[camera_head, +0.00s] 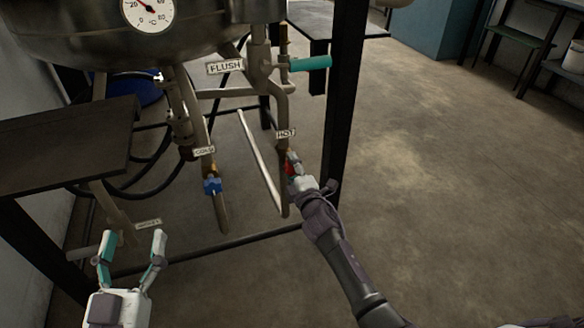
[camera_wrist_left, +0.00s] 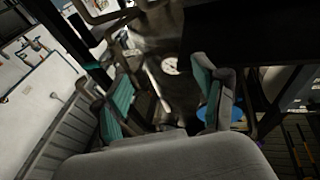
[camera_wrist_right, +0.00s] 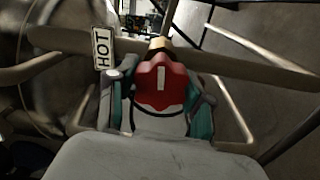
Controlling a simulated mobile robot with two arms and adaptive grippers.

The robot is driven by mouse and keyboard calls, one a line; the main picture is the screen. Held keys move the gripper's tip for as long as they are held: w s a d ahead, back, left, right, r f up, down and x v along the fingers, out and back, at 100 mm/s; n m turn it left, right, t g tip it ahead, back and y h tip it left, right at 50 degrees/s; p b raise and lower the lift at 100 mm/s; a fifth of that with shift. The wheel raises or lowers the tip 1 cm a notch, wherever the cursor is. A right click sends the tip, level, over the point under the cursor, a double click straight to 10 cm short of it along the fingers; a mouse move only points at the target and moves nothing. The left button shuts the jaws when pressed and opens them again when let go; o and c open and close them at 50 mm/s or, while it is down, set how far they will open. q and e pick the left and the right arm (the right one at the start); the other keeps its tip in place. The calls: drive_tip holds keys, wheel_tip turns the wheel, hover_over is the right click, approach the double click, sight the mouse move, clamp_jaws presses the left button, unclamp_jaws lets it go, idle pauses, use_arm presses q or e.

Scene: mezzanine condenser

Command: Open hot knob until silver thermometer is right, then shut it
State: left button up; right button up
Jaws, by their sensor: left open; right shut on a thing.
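The red hot knob (camera_wrist_right: 162,82) has a white mark on its face and sits on a pipe beside the HOT tag (camera_wrist_right: 102,48). In the head view the knob (camera_head: 290,168) is mostly hidden by my right gripper (camera_head: 294,172), which is shut on it. In the right wrist view its fingers lie on both sides of the knob. A round silver-rimmed thermometer (camera_head: 148,12) is on the metal vessel at the top; its upper edge is cut off. Its needle is too small to read surely. My left gripper (camera_head: 131,252) is open and empty at the lower left.
A blue knob (camera_head: 212,186) is on the pipe by the COLD tag (camera_head: 204,151). A teal handle (camera_head: 310,63) is right of the FLUSH tag (camera_head: 225,68). A dark shelf (camera_head: 65,148) stands at left, above my left gripper. The floor at right is clear.

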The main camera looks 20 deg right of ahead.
drive_tip(key=shift+n, duration=0.9)
drive_tip(key=o, duration=1.2)
drive_tip(key=shift+c, duration=0.2)
drive_tip(key=shift+s, duration=0.1)
drive_tip(key=s, duration=1.1)
drive_tip(key=shift+s+d, duration=0.2)
drive_tip(key=shift+s, duration=0.2)
